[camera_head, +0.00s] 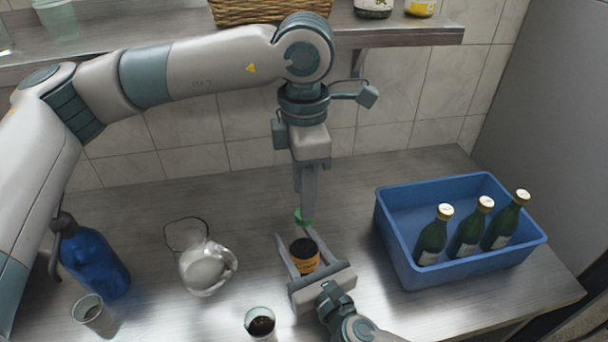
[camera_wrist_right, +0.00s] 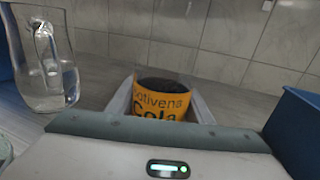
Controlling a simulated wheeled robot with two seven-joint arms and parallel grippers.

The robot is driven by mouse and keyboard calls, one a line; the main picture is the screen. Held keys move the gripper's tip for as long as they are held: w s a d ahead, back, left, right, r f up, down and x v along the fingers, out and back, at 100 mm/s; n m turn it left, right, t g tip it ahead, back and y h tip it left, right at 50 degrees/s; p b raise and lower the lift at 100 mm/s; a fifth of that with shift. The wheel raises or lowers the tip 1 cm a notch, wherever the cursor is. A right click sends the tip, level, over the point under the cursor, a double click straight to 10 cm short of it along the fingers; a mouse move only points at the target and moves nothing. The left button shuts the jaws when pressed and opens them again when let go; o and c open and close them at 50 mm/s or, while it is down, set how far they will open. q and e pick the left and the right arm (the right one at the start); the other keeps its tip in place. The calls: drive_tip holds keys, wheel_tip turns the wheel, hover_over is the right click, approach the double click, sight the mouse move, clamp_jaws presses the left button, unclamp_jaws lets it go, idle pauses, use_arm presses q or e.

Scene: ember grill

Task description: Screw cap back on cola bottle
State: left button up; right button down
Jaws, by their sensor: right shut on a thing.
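The cola bottle (camera_head: 304,256) stands upright on the counter, with dark liquid and an orange label. In the right wrist view the bottle (camera_wrist_right: 162,104) shows its label reading "Cola"; its clear upper part is faint. My right gripper (camera_head: 297,248) is shut on the bottle, one finger on each side. My left gripper (camera_head: 304,210) points down from above with its fingers close together. A green cap (camera_head: 303,218) is at its fingertips, above and slightly behind the bottle in the picture. The exact gap between cap and bottle mouth cannot be told.
A blue crate (camera_head: 452,275) with green bottles stands at right. A glass pitcher (camera_head: 206,268) is left of the cola bottle. A glass of dark drink (camera_head: 261,324), a cup (camera_head: 94,314) and a blue spray bottle (camera_head: 92,262) stand nearer the front and left.

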use_arm(q)
drive_tip(key=shift+f, duration=1.9)
clamp_jaws()
drive_tip(key=shift+o, duration=0.8)
unclamp_jaws()
drive_tip(key=shift+r, duration=0.1)
wheel_tip(320, 180, up, 12)
